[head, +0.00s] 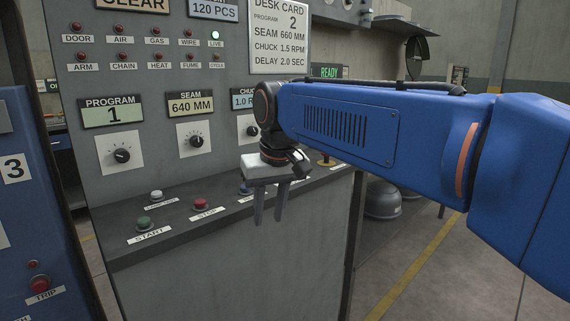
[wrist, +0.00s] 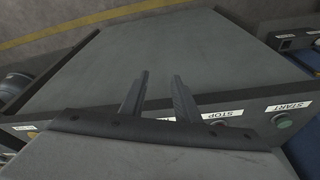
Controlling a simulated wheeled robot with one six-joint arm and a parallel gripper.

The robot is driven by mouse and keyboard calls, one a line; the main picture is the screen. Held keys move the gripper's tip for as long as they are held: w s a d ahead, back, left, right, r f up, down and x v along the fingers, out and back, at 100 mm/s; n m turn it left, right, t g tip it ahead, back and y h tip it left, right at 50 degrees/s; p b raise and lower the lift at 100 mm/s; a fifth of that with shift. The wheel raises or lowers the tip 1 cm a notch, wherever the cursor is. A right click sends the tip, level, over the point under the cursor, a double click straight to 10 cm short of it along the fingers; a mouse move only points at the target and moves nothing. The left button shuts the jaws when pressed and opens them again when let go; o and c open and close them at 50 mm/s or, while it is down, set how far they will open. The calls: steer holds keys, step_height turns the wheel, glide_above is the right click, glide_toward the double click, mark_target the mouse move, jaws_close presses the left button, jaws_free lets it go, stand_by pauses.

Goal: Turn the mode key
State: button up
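My gripper (head: 268,220) points down in front of the sloped control ledge (head: 130,251) in the head view. Its two fingers are apart with nothing between them. In the wrist view the fingers (wrist: 161,77) also stand apart and empty. No control is clearly readable as the mode key. A small yellow-based control (head: 326,161) sits on the ledge right of my gripper; its label is too small to read. My gripper and arm hide part of the ledge and panel.
The panel has a program dial (head: 121,155) under "1", a seam dial (head: 196,141) under "640 MM" and a partly hidden chuck dial (head: 252,130). The ledge carries a green START button (head: 144,223) and a red STOP button (head: 201,204). A blue cabinet (head: 35,215) stands left. Floor is clear at right.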

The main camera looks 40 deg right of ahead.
steer(key=w+d+r+m+g, duration=0.2)
steer(key=w+d+r+m, duration=0.1)
steer(key=w+d+r, duration=0.65)
steer(key=w+d+r+m+g, duration=0.1)
steer(key=w+d+r+m, duration=0.1)
steer(key=w+d+r, duration=0.75)
steer(key=s+a+f, duration=0.1)
steer(key=f, duration=0.4)
steer(key=s+f, duration=0.1)
steer(key=f, duration=0.4)
steer(key=s+a+f, duration=0.1)
steer(key=f, duration=0.4)
steer(key=shift+a, duration=0.35)
jaws_close()
